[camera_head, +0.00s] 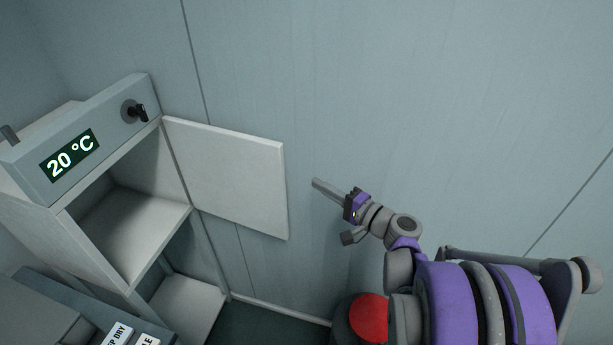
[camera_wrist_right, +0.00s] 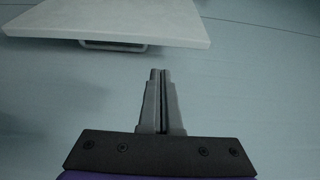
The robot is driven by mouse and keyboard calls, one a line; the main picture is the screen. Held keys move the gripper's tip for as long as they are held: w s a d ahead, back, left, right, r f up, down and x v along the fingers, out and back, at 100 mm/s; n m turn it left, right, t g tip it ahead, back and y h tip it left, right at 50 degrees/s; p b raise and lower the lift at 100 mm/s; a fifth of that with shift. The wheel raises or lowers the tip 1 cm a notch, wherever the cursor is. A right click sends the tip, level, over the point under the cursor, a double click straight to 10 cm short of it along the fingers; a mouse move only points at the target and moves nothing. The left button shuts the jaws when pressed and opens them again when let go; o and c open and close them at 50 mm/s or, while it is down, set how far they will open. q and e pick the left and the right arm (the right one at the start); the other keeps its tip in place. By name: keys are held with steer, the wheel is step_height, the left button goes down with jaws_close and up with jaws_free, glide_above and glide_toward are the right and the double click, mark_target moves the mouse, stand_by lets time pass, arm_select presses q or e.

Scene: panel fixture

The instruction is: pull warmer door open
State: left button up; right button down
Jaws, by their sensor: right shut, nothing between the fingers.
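The warmer (camera_head: 125,215) is a light grey cabinet at the left of the head view, with a "20 °C" display (camera_head: 70,155) and a black knob (camera_head: 136,111). Its white door (camera_head: 228,178) stands wide open, swung out to the right, and the empty compartment shows. In the right wrist view the door (camera_wrist_right: 115,18) lies at the top, with a grey handle (camera_wrist_right: 113,46) under its edge. My right gripper (camera_head: 316,183) is shut and empty, just right of the door's free edge and apart from it. Its closed fingers (camera_wrist_right: 161,72) point toward the door. My left gripper is not in view.
Grey wall panels (camera_head: 400,90) stand behind the door and my right arm. A lower shelf (camera_head: 187,305) sits under the warmer. Boxes with white labels (camera_head: 118,333) are at the bottom left.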

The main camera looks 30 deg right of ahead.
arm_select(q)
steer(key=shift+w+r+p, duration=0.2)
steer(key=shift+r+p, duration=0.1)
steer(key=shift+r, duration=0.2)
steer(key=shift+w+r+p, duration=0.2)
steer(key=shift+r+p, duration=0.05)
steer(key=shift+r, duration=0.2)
arm_select(e)
steer(key=x, duration=0.9)
steer(key=shift+w+a, duration=0.1)
steer(key=shift+a, duration=0.1)
